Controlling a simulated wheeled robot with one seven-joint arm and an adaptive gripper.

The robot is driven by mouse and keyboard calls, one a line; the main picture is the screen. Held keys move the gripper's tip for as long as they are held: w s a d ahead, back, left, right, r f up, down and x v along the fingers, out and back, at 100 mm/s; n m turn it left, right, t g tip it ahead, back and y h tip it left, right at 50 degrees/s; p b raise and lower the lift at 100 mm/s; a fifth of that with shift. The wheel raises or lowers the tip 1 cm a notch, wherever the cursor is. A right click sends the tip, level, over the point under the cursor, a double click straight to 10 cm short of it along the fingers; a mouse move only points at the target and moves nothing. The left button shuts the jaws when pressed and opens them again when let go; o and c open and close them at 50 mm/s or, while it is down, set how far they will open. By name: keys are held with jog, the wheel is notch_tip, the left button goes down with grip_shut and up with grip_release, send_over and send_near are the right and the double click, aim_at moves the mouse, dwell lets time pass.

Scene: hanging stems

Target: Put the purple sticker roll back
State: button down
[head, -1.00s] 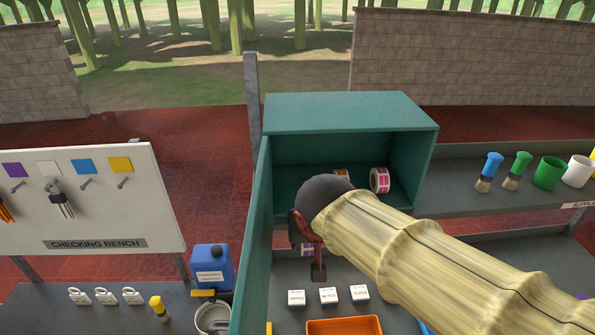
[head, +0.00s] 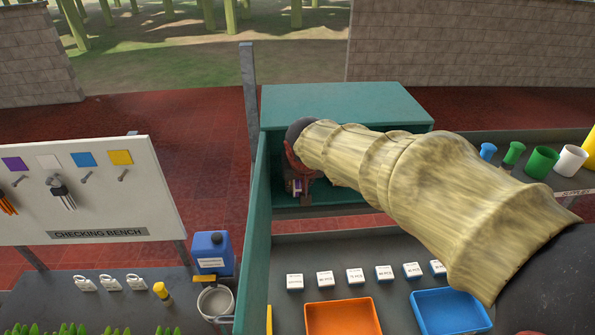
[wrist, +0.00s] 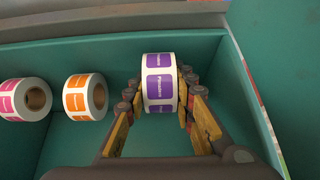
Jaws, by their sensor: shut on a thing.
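The purple sticker roll (wrist: 160,84) is between the two fingers of my gripper (wrist: 159,98) in the wrist view. My gripper is shut on it. The roll is inside the teal cabinet (wrist: 85,48), to the right of an orange roll and close to the right wall. I cannot tell whether it touches the cabinet floor. In the head view my gripper (head: 299,178) reaches into the left part of the cabinet (head: 345,105), and a bit of the purple roll (head: 295,188) shows below it. My arm hides most of the cabinet's inside there.
An orange sticker roll (wrist: 85,97) and a pink sticker roll (wrist: 25,99) lie in the same row to the left. The cabinet's open door (head: 256,235) stands on the left in the head view. Small white boxes, an orange tray (head: 342,316) and a blue tray (head: 450,312) sit below.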

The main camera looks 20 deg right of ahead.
jog(key=w, duration=0.1)
jog(key=w+p, duration=0.1)
jog(key=w, duration=0.2)
jog(key=shift+w+d+p, duration=0.1)
jog(key=shift+d+p, duration=0.2)
jog(key=shift+d, duration=0.05)
jog(key=shift+s, duration=0.3)
jog(key=shift+w+f, duration=0.2)
jog(key=shift+f, duration=0.1)
jog(key=c, duration=1.5)
grip_release()
jog(key=shift+s+r, duration=0.1)
jog(key=shift+r, duration=0.05)
